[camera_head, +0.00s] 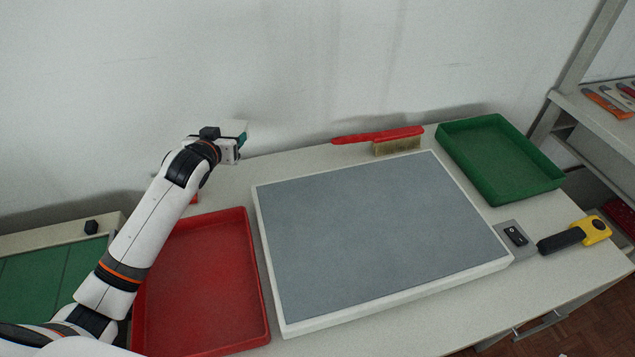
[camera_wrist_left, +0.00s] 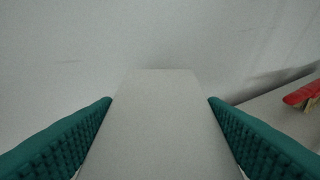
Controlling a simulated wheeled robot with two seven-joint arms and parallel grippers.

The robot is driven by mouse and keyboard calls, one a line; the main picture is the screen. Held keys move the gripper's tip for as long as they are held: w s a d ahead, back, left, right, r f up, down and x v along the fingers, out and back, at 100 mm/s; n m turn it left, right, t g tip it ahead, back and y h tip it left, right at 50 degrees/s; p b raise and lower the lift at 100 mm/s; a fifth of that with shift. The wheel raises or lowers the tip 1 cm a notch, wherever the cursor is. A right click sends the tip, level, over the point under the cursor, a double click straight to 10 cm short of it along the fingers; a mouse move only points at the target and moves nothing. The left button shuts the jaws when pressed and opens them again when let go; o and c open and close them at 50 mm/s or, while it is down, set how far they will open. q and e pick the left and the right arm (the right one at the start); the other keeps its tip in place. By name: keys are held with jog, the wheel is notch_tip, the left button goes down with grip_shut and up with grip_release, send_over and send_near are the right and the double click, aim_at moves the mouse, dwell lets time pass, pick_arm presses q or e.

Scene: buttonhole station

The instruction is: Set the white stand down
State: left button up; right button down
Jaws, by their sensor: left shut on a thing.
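The white stand (camera_wrist_left: 155,125) fills the middle of the left wrist view as a plain pale block. It sits between the two teal ribbed fingers of my left gripper (camera_wrist_left: 160,112), which is shut on it. In the head view my left gripper (camera_head: 240,141) is raised near the back edge of the table, close to the wall. There the stand hardly shows, pale against the pale wall and partly hidden by the gripper. Its base is not visible. My right gripper is not in view.
A grey-topped board (camera_head: 375,235) covers the table's middle. A red tray (camera_head: 262,285) lies left of it and a green tray (camera_head: 548,187) at the back right. A red-handled brush (camera_head: 398,146) lies behind the board. A yellow-black tool (camera_head: 590,231) lies right.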

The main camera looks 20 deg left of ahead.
pick_arm(q)
jog(key=shift+s+d+f, duration=0.1)
jog(key=shift+s+f, duration=0.1)
jog(key=shift+f, duration=0.35)
notch_tip(320, 180, down, 4)
jog(key=shift+f, duration=0.25)
jog(key=shift+w+f, duration=0.1)
jog(key=shift+f, duration=0.25)
notch_tip(320, 180, down, 3)
jog(key=shift+f, duration=0.4)
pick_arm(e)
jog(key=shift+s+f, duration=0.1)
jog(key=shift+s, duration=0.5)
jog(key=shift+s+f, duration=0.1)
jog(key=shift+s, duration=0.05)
pick_arm(q)
jog(key=o, duration=0.9)
jog(key=shift+o, duration=1.1)
jog(key=shift+f, duration=0.1)
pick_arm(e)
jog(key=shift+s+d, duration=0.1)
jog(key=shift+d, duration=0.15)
